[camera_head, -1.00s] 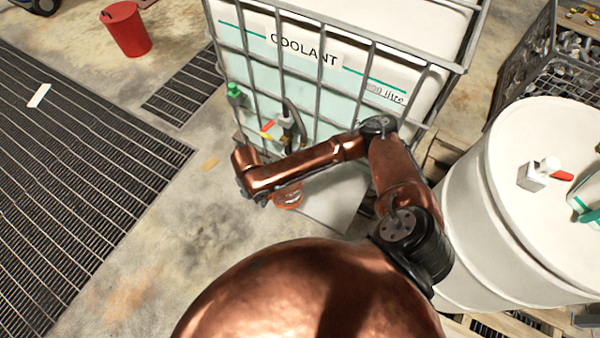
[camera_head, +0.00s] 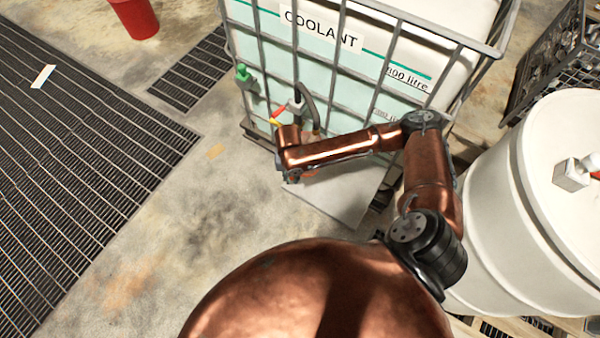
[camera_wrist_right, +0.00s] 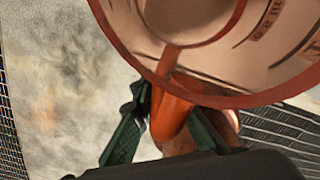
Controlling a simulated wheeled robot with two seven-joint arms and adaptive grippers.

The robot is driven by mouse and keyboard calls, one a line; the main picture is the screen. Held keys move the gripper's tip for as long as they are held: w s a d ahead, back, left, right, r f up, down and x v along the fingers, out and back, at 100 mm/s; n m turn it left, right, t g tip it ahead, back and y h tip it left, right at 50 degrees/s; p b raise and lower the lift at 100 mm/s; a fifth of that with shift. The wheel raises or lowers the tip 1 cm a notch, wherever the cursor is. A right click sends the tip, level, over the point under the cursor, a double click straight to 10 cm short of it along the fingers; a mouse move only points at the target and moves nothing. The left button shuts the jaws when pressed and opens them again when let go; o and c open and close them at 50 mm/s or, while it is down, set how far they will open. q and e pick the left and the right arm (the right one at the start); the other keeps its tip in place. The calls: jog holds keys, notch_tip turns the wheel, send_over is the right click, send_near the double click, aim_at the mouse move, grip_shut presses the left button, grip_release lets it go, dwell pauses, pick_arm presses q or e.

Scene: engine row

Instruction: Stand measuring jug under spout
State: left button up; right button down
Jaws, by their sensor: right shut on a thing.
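The measuring jug (camera_wrist_right: 205,62) is clear with dark marks and an orange rim and handle. In the right wrist view it fills the top, and my right gripper (camera_wrist_right: 168,108) has its green fingers closed on either side of the orange handle. In the head view my right gripper (camera_head: 291,176) is in front of the coolant tank, and my arm hides most of the jug. The spout (camera_head: 281,112), with red and yellow parts, is on the tank front just above my wrist. I cannot tell whether the jug touches anything below. My left gripper is out of view.
The caged coolant tank (camera_head: 345,75) stands behind my arm, with a green fitting (camera_head: 242,74) on its front. A light grey plate (camera_head: 345,198) lies below my forearm. A white drum (camera_head: 490,215) is close on the right. Floor at left is open.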

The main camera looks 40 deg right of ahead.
jog(key=d, duration=0.2)
jog(key=w+d, duration=0.1)
jog(key=w+d+b, duration=0.1)
jog(key=d, duration=0.1)
jog(key=shift+w+d+f, duration=0.1)
jog(key=shift+w+d, duration=0.1)
jog(key=shift+d, duration=0.15)
notch_tip(320, 180, down, 2)
jog(key=shift+s+a+f+b, duration=0.1)
jog(key=shift+f+b, duration=0.05)
jog(key=shift+b, duration=0.3)
jog(key=shift+f, duration=0.55)
notch_tip(320, 180, down, 4)
jog(key=shift+r+b, duration=0.25)
jog(key=shift+b, duration=0.8)
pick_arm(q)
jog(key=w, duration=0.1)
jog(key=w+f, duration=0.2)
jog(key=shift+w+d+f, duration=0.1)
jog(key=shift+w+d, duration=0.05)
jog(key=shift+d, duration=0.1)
pick_arm(e)
jog(key=shift+d, duration=0.2)
jog(key=c, duration=2)
grip_release()
jog(key=shift+o, duration=0.2)
